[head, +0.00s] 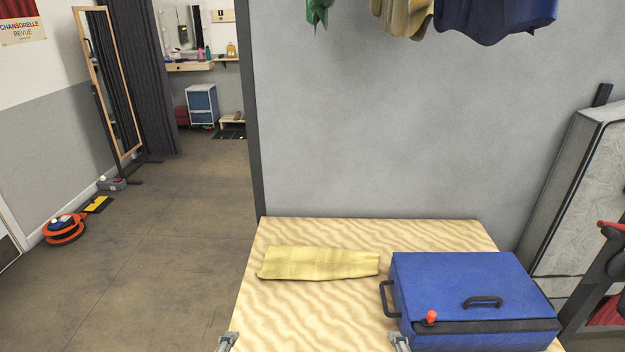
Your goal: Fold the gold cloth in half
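The gold cloth (319,264) lies on the wooden table (290,317) as a flat strip, longer from left to right than from front to back. Its right end is close to the blue case. My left gripper (226,343) shows only as a small grey tip at the bottom edge, over the table's left edge and apart from the cloth. My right gripper (400,342) shows as a small grey tip at the bottom edge, by the case's front left corner. Neither tip touches the cloth. The rest of both grippers is out of frame.
A blue case (455,281) with black handles and a red knob (430,317) fills the table's right side. The table top in front of the cloth is bare. A grey wall (380,140) stands behind the table. An orange cable reel (64,229) lies on the floor at left.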

